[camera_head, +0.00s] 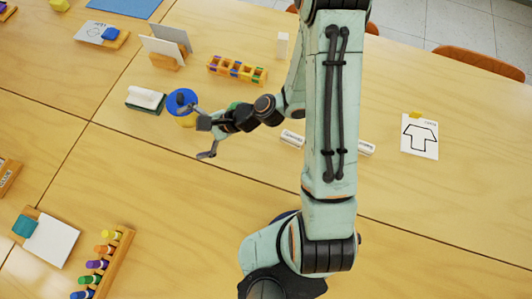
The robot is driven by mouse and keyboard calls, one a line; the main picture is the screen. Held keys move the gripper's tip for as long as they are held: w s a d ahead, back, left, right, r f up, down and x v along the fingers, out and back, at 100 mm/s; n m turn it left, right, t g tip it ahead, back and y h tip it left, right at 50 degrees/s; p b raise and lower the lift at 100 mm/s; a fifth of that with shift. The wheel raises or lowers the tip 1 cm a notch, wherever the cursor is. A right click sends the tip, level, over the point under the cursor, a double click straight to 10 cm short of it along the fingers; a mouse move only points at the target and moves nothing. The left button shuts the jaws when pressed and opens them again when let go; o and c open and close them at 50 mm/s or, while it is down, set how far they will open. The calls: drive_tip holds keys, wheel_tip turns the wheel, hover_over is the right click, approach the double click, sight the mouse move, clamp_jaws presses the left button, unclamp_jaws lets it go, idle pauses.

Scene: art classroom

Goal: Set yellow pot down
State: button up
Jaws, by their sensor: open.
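Nothing shows held between the fingers. I cannot tell whether the near finger touches the pot.
A wooden rack (238,71) with coloured pieces stands behind. A green block with a white top (146,99) is to the left. A green round thing (233,106) is partly hidden behind my wrist. A rack of coloured pots (103,262) is at lower left. The table's front middle is clear.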

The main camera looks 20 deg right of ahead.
drive_tip(key=s+d+r+n+g+h, duration=0.2)
drive_tip(key=s+d+r+n+h, duration=0.3)
drive_tip(key=s+n, duration=0.3)
drive_tip(key=s+d+r+n+g+h, duration=0.3)
drive_tip(key=s+d+r+n+h, duration=0.2)
drive_tip(key=s, duration=0.5)
wheel_tip(320, 180, up, 3)
drive_tip(key=n, duration=0.2)
drive_tip(key=shift+f+n, duration=0.2)
drive_tip(key=shift+n, duration=0.2)
